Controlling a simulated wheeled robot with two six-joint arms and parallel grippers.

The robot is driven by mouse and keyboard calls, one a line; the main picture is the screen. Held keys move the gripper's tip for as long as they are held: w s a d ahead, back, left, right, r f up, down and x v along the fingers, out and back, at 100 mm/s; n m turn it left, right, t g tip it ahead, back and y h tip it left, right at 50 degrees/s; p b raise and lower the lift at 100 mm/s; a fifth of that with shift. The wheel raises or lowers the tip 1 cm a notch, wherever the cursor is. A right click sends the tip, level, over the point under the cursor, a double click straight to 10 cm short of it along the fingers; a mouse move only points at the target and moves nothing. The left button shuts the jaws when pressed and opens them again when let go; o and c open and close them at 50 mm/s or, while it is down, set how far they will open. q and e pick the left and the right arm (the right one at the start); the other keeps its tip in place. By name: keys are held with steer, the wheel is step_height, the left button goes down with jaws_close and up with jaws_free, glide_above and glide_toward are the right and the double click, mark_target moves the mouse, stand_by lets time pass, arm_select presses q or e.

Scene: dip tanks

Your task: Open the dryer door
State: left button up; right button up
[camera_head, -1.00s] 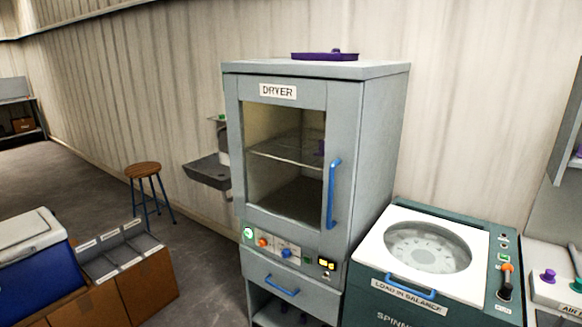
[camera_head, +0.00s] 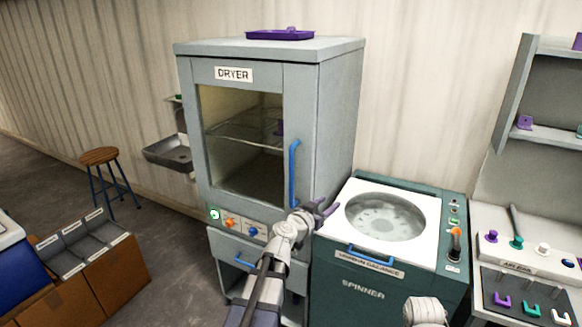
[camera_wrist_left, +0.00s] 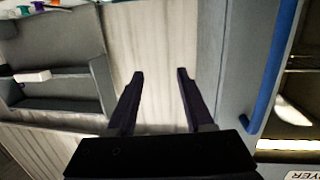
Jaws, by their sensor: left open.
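The grey dryer (camera_head: 340,115) stands at the centre of the head view. Its glass-fronted door (camera_head: 238,180) is shut, with an upright blue handle (camera_head: 294,172) on the right side. My left gripper (camera_head: 328,209) is open and empty, to the lower right of the handle and apart from it. In the left wrist view, my left gripper (camera_wrist_left: 156,72) has its two dark fingers spread with nothing between them. The blue handle (camera_wrist_left: 274,70) shows there to the right, outside the fingers. My right gripper is not seen.
The teal spinner (camera_head: 385,290) with a white lid stands right of the dryer, just behind my left gripper. A purple tray (camera_head: 280,34) lies on the dryer top. A stool (camera_head: 100,156) and brown boxes (camera_head: 115,280) stand at left. Shelves (camera_head: 550,133) are at right.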

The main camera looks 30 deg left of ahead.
mark_target(291, 173)
arm_select(q)
steer(key=a+r+n+t+y, duration=0.1)
steer(key=a+r+n+y, duration=0.15)
steer(key=a, duration=0.45)
steer(key=a+r+n+y, duration=0.1)
steer(key=a+n+y, duration=0.1)
steer(key=a+y, duration=0.35)
steer(key=shift+w+a+r+m+h+p, duration=0.1)
steer(key=shift+w+a+h, duration=0.35)
steer(key=shift+w, duration=0.7)
steer(key=shift+w+a+m+h+p, duration=0.15)
steer(key=shift+w+a, duration=0.45)
steer(key=shift+w, duration=0.6)
steer(key=shift+w+a+r+m+h+p, duration=0.1)
steer(key=shift+w+a+h, duration=0.4)
steer(key=shift+w, duration=0.65)
jaws_close()
